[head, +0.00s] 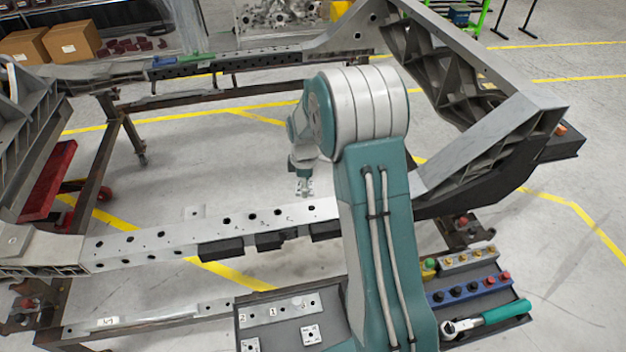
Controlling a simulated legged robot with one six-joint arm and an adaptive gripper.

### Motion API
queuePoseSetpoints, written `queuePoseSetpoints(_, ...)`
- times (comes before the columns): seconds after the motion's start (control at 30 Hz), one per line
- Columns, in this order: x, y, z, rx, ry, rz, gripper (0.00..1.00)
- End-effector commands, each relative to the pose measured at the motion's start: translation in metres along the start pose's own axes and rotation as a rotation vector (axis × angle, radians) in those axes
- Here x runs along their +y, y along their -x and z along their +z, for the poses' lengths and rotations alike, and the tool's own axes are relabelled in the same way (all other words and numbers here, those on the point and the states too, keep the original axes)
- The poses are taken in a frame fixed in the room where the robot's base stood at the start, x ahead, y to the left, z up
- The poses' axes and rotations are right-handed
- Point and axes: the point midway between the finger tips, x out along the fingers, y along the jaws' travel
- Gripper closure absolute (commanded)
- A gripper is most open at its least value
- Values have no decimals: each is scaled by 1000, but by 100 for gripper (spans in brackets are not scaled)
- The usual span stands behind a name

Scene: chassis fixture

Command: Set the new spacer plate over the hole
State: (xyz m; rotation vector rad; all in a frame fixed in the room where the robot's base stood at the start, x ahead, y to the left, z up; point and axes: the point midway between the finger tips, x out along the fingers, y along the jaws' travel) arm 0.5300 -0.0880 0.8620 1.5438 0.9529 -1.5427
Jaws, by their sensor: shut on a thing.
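My gripper (303,178) hangs above the near chassis rail (150,246), beyond its back edge in the picture. It is shut on a small pale plate (305,189), which looks like the spacer plate; its details are too small to read. The rail is light grey with several dark holes along its top, some marked with small dark signs, such as the hole (227,221). I cannot tell which hole the task means. The plate appears apart from the rail. My arm hides part of the rail to the right of the gripper.
A dark tray (243,318) at the front holds a marked strip (285,309) and small square plates (312,335). To its right are a blue block with knobs (468,291) and a green-handled ratchet (500,313). A tall frame end (490,150) rises at right. Floor inside the frame is clear.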

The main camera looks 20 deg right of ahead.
Motion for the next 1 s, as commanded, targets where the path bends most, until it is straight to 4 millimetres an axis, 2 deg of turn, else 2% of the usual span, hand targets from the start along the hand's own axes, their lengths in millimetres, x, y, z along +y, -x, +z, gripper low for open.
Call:
queuePoseSetpoints(0.2, 8, 8, 16, 0, 225, 1, 90)
queuePoseSetpoints(0.37, 10, 7, 19, 0, 268, 0, 90)
queuePoseSetpoints(1.0, 9, -41, 18, 0, 266, -1, 90)
